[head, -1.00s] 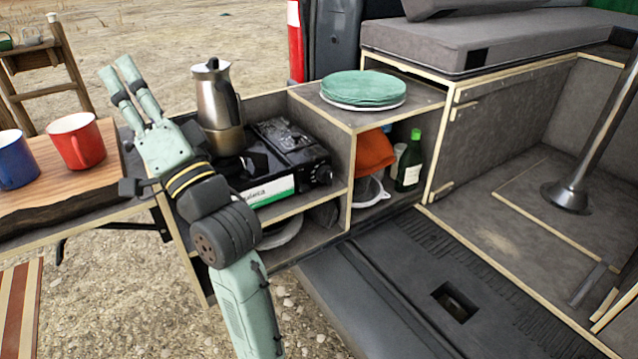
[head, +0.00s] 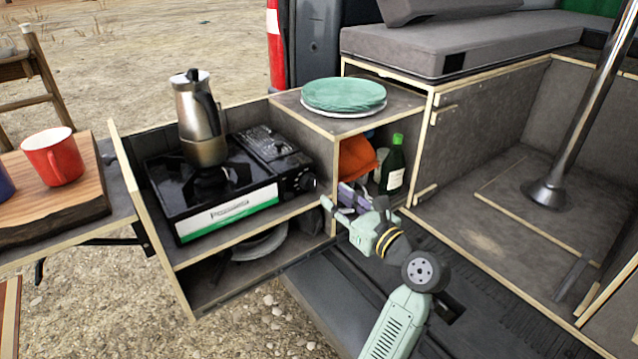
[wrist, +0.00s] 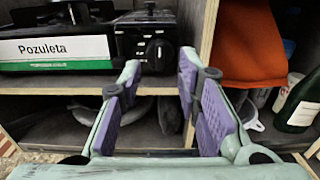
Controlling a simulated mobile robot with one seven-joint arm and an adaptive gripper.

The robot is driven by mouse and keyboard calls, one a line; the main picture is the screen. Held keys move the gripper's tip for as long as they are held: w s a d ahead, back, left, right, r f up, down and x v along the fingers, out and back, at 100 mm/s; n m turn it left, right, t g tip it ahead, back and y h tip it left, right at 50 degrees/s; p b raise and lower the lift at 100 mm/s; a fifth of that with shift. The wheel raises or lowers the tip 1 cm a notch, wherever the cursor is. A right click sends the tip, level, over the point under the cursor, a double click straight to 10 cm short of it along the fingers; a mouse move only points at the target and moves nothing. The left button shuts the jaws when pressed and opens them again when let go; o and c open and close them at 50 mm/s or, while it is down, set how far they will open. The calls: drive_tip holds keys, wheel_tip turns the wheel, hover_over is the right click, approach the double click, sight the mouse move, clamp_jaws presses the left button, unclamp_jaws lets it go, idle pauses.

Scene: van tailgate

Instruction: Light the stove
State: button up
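The black camping stove (head: 222,190) sits on the upper shelf of the pull-out kitchen box, with a white and green label on its front. Its control knob (head: 306,183) is on the front right; the knob also shows in the wrist view (wrist: 158,51). A metal moka pot (head: 197,115) stands upright on the burner. No flame shows. My gripper (head: 338,198) is in front of the box, to the right of the knob and a little lower, apart from it. In the wrist view its purple-padded fingers (wrist: 158,90) are spread with nothing between them, below the knob.
A wooden divider (wrist: 204,50) stands just right of the stove. Beyond it are an orange cloth (head: 356,158) and a green bottle (head: 393,165). Plates (head: 344,95) sit on top. A red mug (head: 53,156) stands on a board at left. Open space lies in front of the box.

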sight(315, 182)
drive_tip(key=p+x, duration=0.1)
drive_tip(key=x, duration=0.6)
drive_tip(key=shift+a, duration=0.1)
drive_tip(key=shift+c, duration=0.5)
clamp_jaws()
